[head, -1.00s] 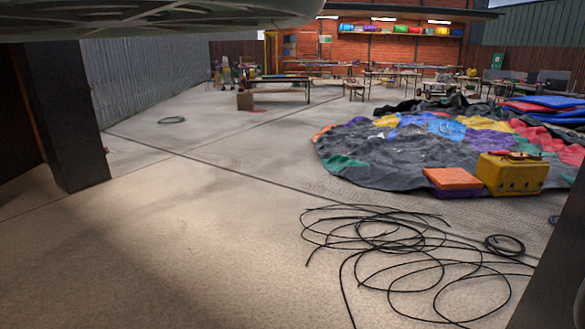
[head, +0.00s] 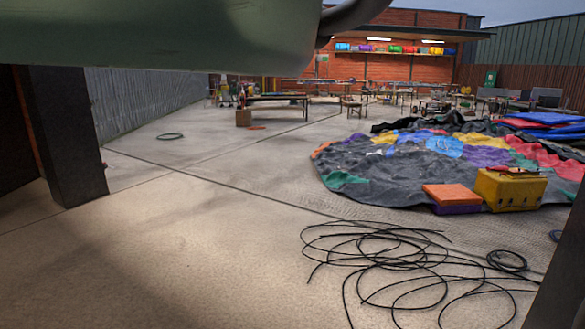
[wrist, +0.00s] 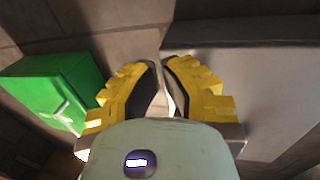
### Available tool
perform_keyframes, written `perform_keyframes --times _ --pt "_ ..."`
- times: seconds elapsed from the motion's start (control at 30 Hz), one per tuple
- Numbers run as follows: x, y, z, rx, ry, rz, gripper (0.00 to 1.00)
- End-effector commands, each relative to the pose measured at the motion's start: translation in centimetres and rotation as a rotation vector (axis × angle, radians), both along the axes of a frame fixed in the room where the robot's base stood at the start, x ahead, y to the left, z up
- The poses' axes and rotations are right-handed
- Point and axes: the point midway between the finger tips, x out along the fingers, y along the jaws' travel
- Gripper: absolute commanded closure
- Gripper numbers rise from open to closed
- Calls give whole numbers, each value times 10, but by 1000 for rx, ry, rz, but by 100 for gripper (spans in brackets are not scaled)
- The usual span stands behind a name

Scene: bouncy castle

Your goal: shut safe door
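No safe or safe door can be made out for certain. In the wrist view, a bright green box-like thing (wrist: 55,82) with a pale handle-like piece lies to the left of my gripper (wrist: 159,66). My gripper has yellow ribbed fingers with dark pads. Its fingertips are close together with a narrow gap, and contact with anything is unclear. In the head view my gripper is not seen.
A dark post (head: 66,135) stands at the left. Loose black cable (head: 400,262) lies on the concrete at front right. Behind it are an orange box (head: 452,194), a yellow box (head: 510,190) and the spread castle fabric (head: 400,165). The middle floor (head: 200,230) is clear.

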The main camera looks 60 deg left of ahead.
Motion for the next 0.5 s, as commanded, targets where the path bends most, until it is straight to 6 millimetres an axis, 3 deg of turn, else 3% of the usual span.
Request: perform_keyframes --times 0.5 --pt "-50 28 2 -9 -2 -5 100"
